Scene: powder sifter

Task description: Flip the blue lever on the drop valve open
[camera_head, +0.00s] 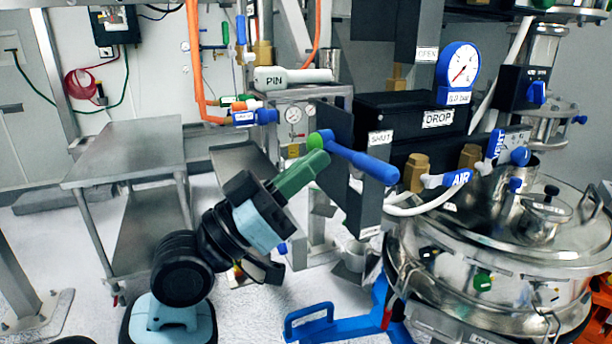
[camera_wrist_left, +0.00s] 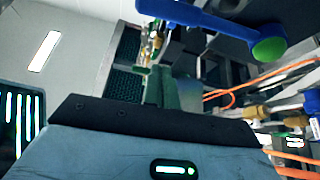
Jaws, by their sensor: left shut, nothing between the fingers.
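The blue lever (camera_head: 355,158) sits in front of the black valve box with the DROP label (camera_head: 438,118). It slopes down to the right in the head view, just below the SHUT label (camera_head: 380,138). In the left wrist view the blue lever (camera_wrist_left: 215,22) crosses the top right, with a green round face at its thick end. My left gripper (camera_head: 308,166) has green fingers, shut and empty, with tips close to the lever's left end. The fingers also show in the wrist view (camera_wrist_left: 168,88). I cannot tell whether they touch the lever. My right gripper is out of view.
An OPEN label (camera_head: 427,54) is above the valve box. A round gauge (camera_head: 460,66) and AIR valve (camera_head: 446,180) are to the right. The steel vessel (camera_head: 490,250) fills the lower right. A metal table (camera_head: 125,150) stands at left. Orange hoses hang behind.

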